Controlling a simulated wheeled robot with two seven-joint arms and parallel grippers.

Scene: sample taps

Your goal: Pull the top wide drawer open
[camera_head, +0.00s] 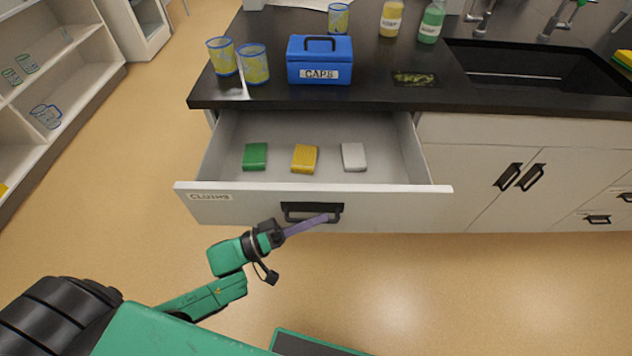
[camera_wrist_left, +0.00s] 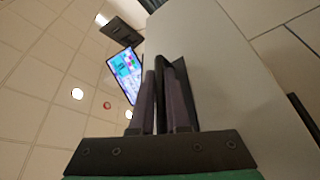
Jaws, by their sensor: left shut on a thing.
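The top wide drawer (camera_head: 390,208) stands pulled out below the black counter, with its inside showing. Its white front carries a label that seems to read "CLOTHS" and a black bar handle (camera_head: 312,211). Inside lie a green block (camera_head: 255,156), a yellow block (camera_head: 304,158) and a white block (camera_head: 353,156). My left gripper (camera_head: 318,220) reaches the handle from the front left and is shut on it. In the left wrist view its fingers (camera_wrist_left: 162,100) close about the dark handle beside the pale drawer front. My right gripper is not in view.
On the counter (camera_head: 380,98) stand a blue "CAPS" box (camera_head: 319,74), yellow-patterned cups (camera_head: 254,64) and bottles (camera_head: 432,21). A dark sink (camera_head: 540,66) is at the right. The floor (camera_head: 450,290) in front is clear.

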